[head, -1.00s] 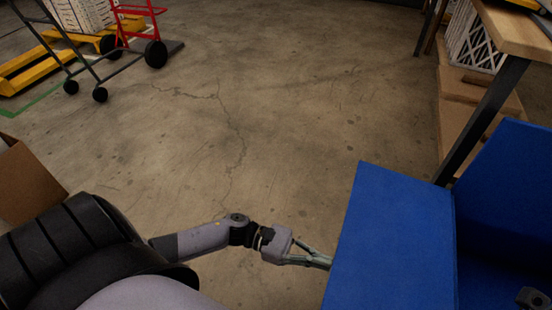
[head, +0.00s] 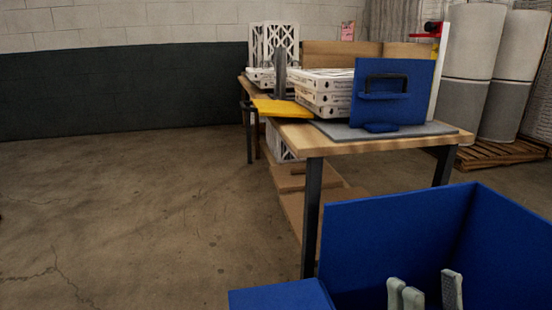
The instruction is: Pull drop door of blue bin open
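The blue bin (head: 390,235) stands at the lower right in the head view, in front of the workbench. Its tall back and right walls show from inside, and its lower part is cut off by the picture's edge. A flat blue panel (head: 280,296) shows at its left front; I cannot tell whether this is the drop door or how far it is open. The pale fingers of my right gripper (head: 428,292) point up in front of the bin's inner walls. They are apart with a gap between them, and nothing shows between them. My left gripper is not in view.
The wooden workbench (head: 375,143) with dark legs stands behind the bin. It carries stacked white filter boxes (head: 322,92), a blue handled panel (head: 392,92) and a yellow piece (head: 283,108). Large rolls (head: 473,60) stand at the right. The floor at left (head: 130,220) is clear.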

